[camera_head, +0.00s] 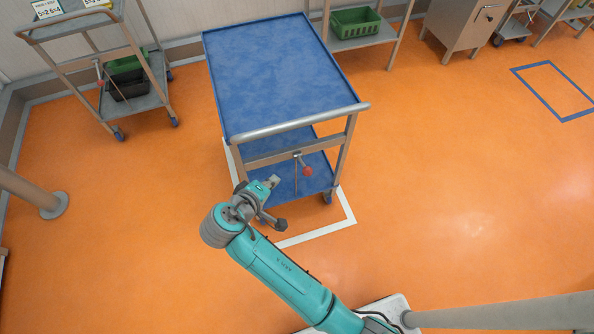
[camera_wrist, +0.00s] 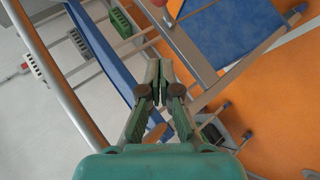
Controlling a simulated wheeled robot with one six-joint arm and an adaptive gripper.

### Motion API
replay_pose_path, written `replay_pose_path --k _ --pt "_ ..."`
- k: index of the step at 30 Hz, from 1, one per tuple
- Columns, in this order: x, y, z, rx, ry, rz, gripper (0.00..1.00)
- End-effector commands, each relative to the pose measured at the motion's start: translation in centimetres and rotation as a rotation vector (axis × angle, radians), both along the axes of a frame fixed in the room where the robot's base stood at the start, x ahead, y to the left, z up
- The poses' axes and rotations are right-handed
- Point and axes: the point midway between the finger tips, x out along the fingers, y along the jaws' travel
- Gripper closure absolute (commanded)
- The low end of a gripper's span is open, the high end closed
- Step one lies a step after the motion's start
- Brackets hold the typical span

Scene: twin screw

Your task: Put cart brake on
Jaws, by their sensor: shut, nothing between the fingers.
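The cart (camera_head: 270,75) has a blue top, a blue lower shelf (camera_head: 286,183) and a silver push handle (camera_head: 300,122). Its brake lever hangs below the handle at the near end and carries a red knob (camera_head: 307,171). My gripper (camera_head: 273,182) is shut and empty, to the left of the knob and slightly lower in the head view, apart from it in the picture. In the wrist view, my gripper's fingers (camera_wrist: 158,68) meet in front of the cart frame. A reddish part at that view's top edge may be the knob, but it is cut off.
A white floor outline (camera_head: 325,232) surrounds the cart's base. Another cart (camera_head: 75,25) with bins stands at the left, and a shelf with a green crate (camera_head: 355,22) stands behind. A grey post (camera_head: 30,192) is at the far left.

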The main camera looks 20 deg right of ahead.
Motion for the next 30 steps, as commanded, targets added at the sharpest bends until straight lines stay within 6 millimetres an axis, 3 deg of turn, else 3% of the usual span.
replay_pose_path --k 8,22,30 --pt "1.1 -1.2 -1.1 -0.001 0.002 -0.002 1.00" --pt "5.9 -6.2 -6.1 0.000 0.002 -0.004 1.00" --pt "5.1 -8.7 -7.8 0.000 0.001 -0.001 1.00"
